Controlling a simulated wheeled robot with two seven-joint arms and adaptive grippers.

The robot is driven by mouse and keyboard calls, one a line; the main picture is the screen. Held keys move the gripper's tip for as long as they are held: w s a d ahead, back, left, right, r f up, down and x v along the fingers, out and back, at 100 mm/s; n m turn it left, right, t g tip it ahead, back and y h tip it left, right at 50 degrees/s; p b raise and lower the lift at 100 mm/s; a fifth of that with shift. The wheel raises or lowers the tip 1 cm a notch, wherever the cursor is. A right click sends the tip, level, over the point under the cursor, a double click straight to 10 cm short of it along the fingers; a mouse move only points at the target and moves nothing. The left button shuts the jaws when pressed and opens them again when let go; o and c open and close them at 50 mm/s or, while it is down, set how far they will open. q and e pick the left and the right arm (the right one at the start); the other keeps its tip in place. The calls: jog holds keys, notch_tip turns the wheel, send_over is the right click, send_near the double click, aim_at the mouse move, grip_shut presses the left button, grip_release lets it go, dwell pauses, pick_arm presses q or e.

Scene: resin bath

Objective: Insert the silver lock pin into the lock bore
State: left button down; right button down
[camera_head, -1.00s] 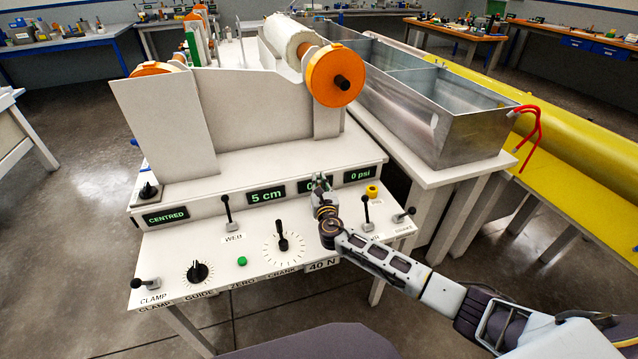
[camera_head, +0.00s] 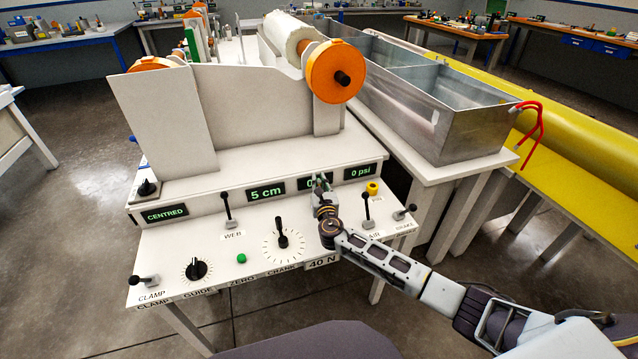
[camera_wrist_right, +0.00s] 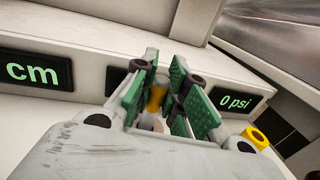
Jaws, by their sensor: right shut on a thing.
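My right gripper (camera_head: 321,183) is over the right part of the white console, in front of the lower edge of a partly hidden green display. In the right wrist view its green-padded fingers (camera_wrist_right: 158,95) are close together, shut on a small piece (camera_wrist_right: 156,98) with a yellow-brown part and a paler lower end. I cannot tell whether this piece is the silver lock pin. I cannot make out the lock bore; the fingers and hand cover the console there. My left gripper is not in view.
The console (camera_head: 205,262) carries levers, dials and a green button (camera_head: 242,258). A yellow knob (camera_head: 373,188) and a lever (camera_head: 367,210) stand close to the right of my gripper. Behind rises a white machine with an orange-flanged roll (camera_head: 335,75). A metal tank (camera_head: 450,125) is at right.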

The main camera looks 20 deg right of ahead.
jog(key=shift+f+b, duration=0.4)
jog(key=shift+f, duration=0.2)
jog(key=c, duration=1.4)
grip_release()
jog(key=shift+o, duration=0.2)
jog(key=shift+s, duration=0.15)
jog(key=shift+s+a, duration=0.25)
jog(key=shift+s, duration=1.7)
jog(key=shift+s+a, duration=0.25)
jog(key=shift+s, duration=1.7)
jog(key=shift+s+a, duration=0.25)
jog(key=shift+s, duration=1.7)
